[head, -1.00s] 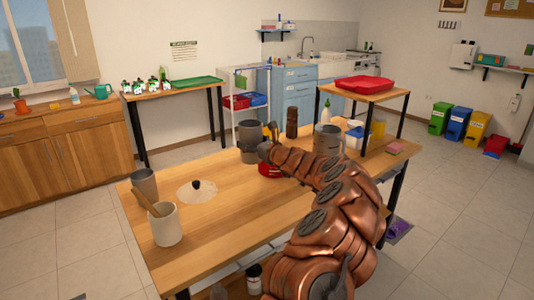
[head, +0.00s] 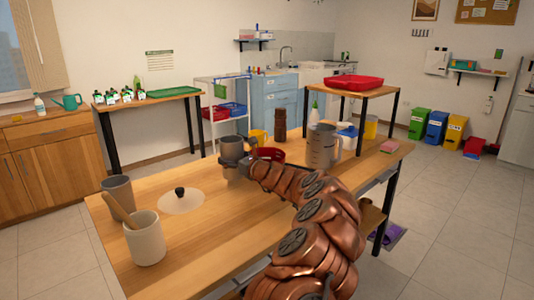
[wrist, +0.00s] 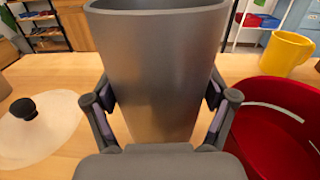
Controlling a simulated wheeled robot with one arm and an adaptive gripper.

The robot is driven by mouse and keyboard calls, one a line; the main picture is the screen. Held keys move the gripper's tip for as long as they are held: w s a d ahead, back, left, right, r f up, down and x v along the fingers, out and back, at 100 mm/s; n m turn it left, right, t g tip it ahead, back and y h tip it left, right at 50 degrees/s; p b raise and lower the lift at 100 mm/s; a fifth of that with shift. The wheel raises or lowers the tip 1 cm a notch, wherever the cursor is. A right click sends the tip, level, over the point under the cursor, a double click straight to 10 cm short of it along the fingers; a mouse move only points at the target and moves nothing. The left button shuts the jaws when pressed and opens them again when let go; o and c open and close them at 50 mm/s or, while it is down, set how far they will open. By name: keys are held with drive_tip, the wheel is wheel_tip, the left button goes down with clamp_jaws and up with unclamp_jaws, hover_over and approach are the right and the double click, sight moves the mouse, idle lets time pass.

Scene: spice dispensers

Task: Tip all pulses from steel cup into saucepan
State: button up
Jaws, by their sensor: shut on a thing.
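My gripper (wrist: 160,110) is shut on the steel cup (wrist: 155,60), a tall grey cup standing upright between the fingers. In the head view the cup (head: 232,148) is at the far middle of the wooden table, with my gripper (head: 240,163) at its near side. Its contents are hidden in both views. The red saucepan (wrist: 270,125) is just right of the cup and apart from it. In the head view the saucepan (head: 271,153) is partly hidden behind my arm. I cannot tell whether the cup's base touches the table.
A pale lid (head: 181,202) with a black knob lies left. A grey cup (head: 117,190) and a cream crock (head: 145,242) stand at the left edge. A yellow mug (wrist: 287,52), brown mill (head: 280,123) and grey jug (head: 323,148) stand near the saucepan. The table's front is clear.

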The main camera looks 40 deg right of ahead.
sight(240, 143)
drive_tip(key=shift+a+r, duration=0.1)
drive_tip(key=shift+r+p, duration=0.25)
drive_tip(key=shift+p, duration=0.05)
drive_tip(key=shift+s+d+r+m+t+p, duration=0.1)
drive_tip(key=shift+d+r+m+t+p, duration=0.25)
drive_tip(key=shift+r+m+p, duration=0.6)
drive_tip(key=shift+s+d+r+m+t+p, duration=0.15)
drive_tip(key=shift+d+r+m+p, duration=0.25)
drive_tip(key=shift+r+m+p, duration=0.5)
drive_tip(key=shift+d+f+m, duration=0.25)
drive_tip(key=shift+m, duration=0.7)
drive_tip(key=shift+s+d+r+m+t+h+p, duration=0.1)
drive_tip(key=shift+d+r+m+t+h+p, duration=0.1)
drive_tip(key=shift+d+m+h+p, duration=0.25)
drive_tip(key=shift+s+d+r+m+t+h+p, duration=0.1)
drive_tip(key=shift+r+m+t+p, duration=0.2)
drive_tip(key=shift+m, duration=0.35)
drive_tip(key=shift+r+m+t+h, duration=0.15)
drive_tip(key=shift+m+h, duration=0.3)
drive_tip(key=shift+m, duration=1.1)
drive_tip(key=shift+f+m+t+h, duration=0.15)
drive_tip(key=shift+m+h, duration=0.25)
drive_tip(key=shift+m, duration=1.15)
drive_tip(key=shift+m+h+b, duration=0.4)
drive_tip(key=shift+m, duration=0.7)
